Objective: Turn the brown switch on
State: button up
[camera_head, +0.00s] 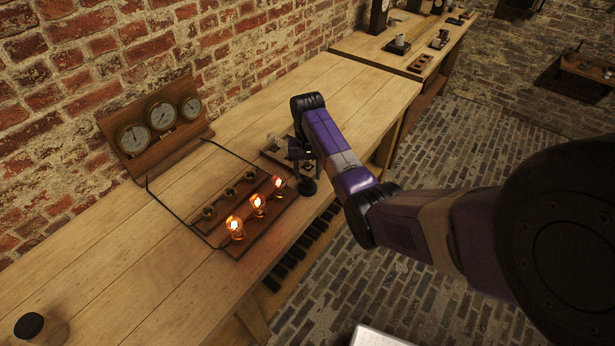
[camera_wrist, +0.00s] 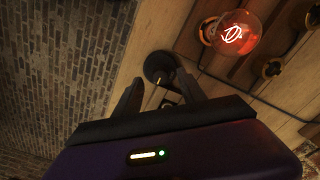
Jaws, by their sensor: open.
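My gripper (camera_head: 301,160) hangs over the workbench at the right end of the lamp board. In the wrist view its two dark fingers (camera_wrist: 158,90) are apart with nothing held between them. A small dark round fitting (camera_wrist: 160,68) lies just beyond the gap between the fingertips. It also shows in the head view as a black disc (camera_head: 308,187) below the gripper, close to the bench's front edge. It may be the switch, but its brown colour and lever position cannot be made out. The gripper partly hides this area in the head view.
A wooden lamp board (camera_head: 240,249) carries three glowing bulbs and a row of empty-looking sockets. One lit bulb (camera_wrist: 237,33) is close to the right finger. Black wires run to a three-dial gauge stand (camera_head: 160,132). A dark-lidded jar (camera_head: 30,325) stands front left.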

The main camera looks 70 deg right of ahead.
aim_at(307, 179)
notch_tip(307, 179, up, 6)
jog(key=shift+f+b, duration=0.1)
jog(key=shift+b, duration=0.25)
dwell(0.4)
